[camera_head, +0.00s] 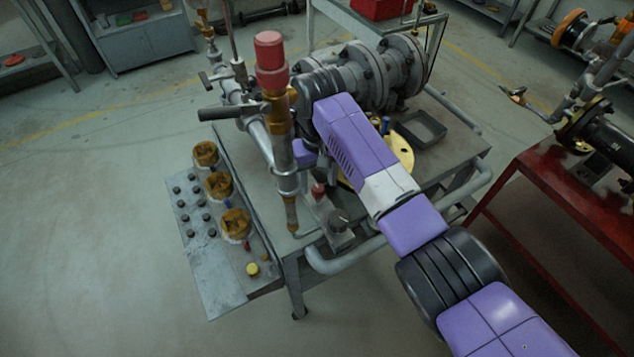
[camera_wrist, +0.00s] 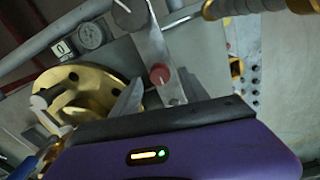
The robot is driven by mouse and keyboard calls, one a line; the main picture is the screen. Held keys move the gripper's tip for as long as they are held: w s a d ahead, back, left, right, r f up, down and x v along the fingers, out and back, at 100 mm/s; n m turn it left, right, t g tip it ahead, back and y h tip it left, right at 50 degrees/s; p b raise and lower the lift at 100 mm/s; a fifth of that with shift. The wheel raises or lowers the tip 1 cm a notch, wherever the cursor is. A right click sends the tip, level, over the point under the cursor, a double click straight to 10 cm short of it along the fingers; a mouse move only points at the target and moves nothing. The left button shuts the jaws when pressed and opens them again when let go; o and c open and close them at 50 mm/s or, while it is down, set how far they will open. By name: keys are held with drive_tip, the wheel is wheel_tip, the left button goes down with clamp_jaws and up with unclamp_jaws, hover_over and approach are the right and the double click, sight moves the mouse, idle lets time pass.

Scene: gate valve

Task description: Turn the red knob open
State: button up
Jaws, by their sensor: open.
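A small red knob (camera_head: 318,190) sits on a grey metal block on the workbench, beside the tall brass and steel valve. In the wrist view the red knob (camera_wrist: 160,74) shows as a round red disc on a grey bar. My gripper (camera_wrist: 160,92) is open, its two grey fingertips to the left and right of the knob in the picture. I cannot tell whether they touch it.
A tall valve with a large red cap (camera_head: 270,55) stands left of my gripper. A flanged pipe (camera_head: 365,75) lies behind. A yellow flange (camera_head: 398,150) and a grey tray (camera_head: 418,131) are to the right. A side panel (camera_head: 200,245) carries several brass handwheels.

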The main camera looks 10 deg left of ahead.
drive_tip(key=shift+f, duration=1.1)
clamp_jaws()
